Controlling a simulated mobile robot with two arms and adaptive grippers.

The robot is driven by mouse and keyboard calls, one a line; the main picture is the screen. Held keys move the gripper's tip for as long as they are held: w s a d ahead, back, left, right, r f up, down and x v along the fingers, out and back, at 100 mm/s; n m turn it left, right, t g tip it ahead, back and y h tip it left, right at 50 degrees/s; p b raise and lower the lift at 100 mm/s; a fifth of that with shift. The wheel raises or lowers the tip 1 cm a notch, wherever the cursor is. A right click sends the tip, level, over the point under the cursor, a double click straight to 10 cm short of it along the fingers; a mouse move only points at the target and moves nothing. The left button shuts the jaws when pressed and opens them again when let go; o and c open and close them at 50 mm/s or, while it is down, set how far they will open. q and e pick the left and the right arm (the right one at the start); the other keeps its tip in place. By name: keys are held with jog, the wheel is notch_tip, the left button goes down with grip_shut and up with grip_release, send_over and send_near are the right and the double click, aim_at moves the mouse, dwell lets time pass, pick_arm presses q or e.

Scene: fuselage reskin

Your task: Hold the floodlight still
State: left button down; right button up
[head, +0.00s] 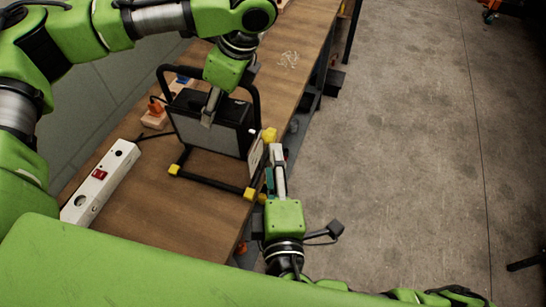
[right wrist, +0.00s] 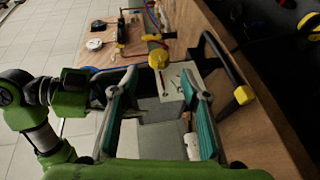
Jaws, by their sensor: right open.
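The floodlight (head: 236,112) stands upright on the wooden bench in the head view, a dark lamp in a black tube stand with yellow corner caps. Its stand also shows in the right wrist view (right wrist: 225,62). My left gripper (head: 209,112) points down over the lamp, a finger overlapping its face; I cannot tell whether it touches or grips. My right gripper (head: 274,160) is open beside the floodlight's right end, at the bench edge. In the right wrist view its teal-padded fingers (right wrist: 162,100) are apart, with a pale plate beyond and between them.
A white power strip (head: 84,203) with a red switch lies left of the floodlight on the bench (head: 150,205). An orange plug (head: 156,107) sits behind the lamp. Small loose pieces (head: 289,60) lie farther along. Open concrete floor (head: 400,140) is to the right.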

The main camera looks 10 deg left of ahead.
pick_arm(q)
jog(key=c, duration=0.9)
grip_release()
